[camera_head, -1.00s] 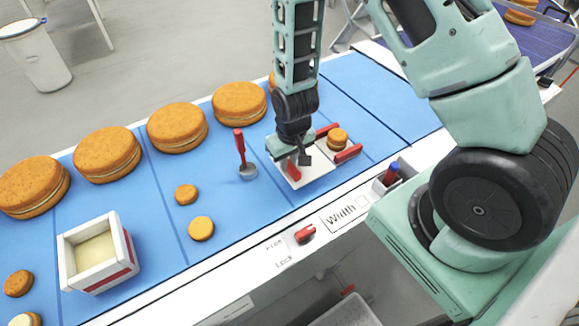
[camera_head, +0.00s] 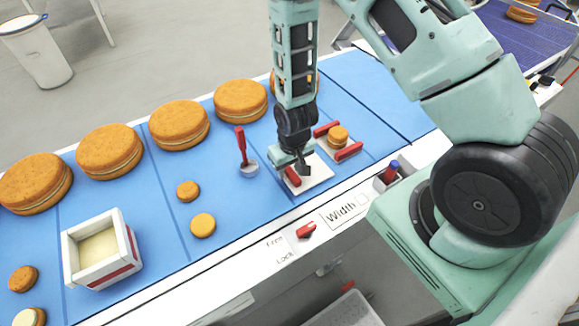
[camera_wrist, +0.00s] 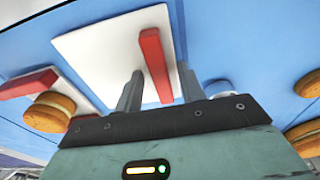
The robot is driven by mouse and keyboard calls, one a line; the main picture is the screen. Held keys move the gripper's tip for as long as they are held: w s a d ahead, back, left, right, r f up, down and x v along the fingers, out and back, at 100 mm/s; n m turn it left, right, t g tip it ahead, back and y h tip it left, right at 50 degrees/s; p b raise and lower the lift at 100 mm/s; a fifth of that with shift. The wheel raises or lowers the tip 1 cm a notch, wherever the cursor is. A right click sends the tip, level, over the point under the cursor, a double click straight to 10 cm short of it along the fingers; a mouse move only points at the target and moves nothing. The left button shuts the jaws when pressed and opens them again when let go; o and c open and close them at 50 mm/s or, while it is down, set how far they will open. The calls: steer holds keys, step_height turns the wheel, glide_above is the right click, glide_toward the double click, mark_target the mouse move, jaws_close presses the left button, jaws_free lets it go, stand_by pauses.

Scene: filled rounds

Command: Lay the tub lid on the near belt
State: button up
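The tub lid (camera_head: 318,174) is a white square plate with a red bar handle (camera_head: 292,177). It appears to lie flat on the blue near belt (camera_head: 225,165), in front of the red-barred holder. In the wrist view the lid (camera_wrist: 100,45) shows beyond my fingers, its red handle (camera_wrist: 153,65) between them. My gripper (camera_head: 301,168) is low over the lid's left part. In the wrist view its two fingers (camera_wrist: 160,85) stand apart, with gaps beside the handle. The white tub (camera_head: 129,247) with a red stripe and cream filling stands open at the lower left.
A holder with two red bars (camera_head: 349,151) has a small round (camera_head: 338,135) between them, close behind the lid. A red-handled tool (camera_head: 242,148) stands left of my gripper. Large rounds (camera_head: 180,125) line the far edge. A red lever (camera_head: 306,230) is on the front rail.

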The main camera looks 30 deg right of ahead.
steer(key=shift+r, duration=0.1)
step_height(320, 180, up, 12)
steer(key=s+b, duration=0.1)
steer(key=b, duration=0.2)
steer(key=s+a+r+n, duration=0.4)
steer(key=s+a+r, duration=0.3)
steer(key=s, duration=0.2)
steer(key=s+a+r+n+g, duration=0.1)
steer(key=s+a+r+n, duration=0.2)
steer(key=s+a+r, duration=0.3)
steer(key=s+r, duration=0.1)
steer(key=s, duration=0.2)
steer(key=shift+s+a+n+y, duration=0.3)
steer(key=shift+s+a+n, duration=0.05)
steer(key=shift+a+n, duration=0.05)
step_height(320, 180, down, 7)
steer(key=b, duration=0.6)
steer(key=shift+b, duration=0.3)
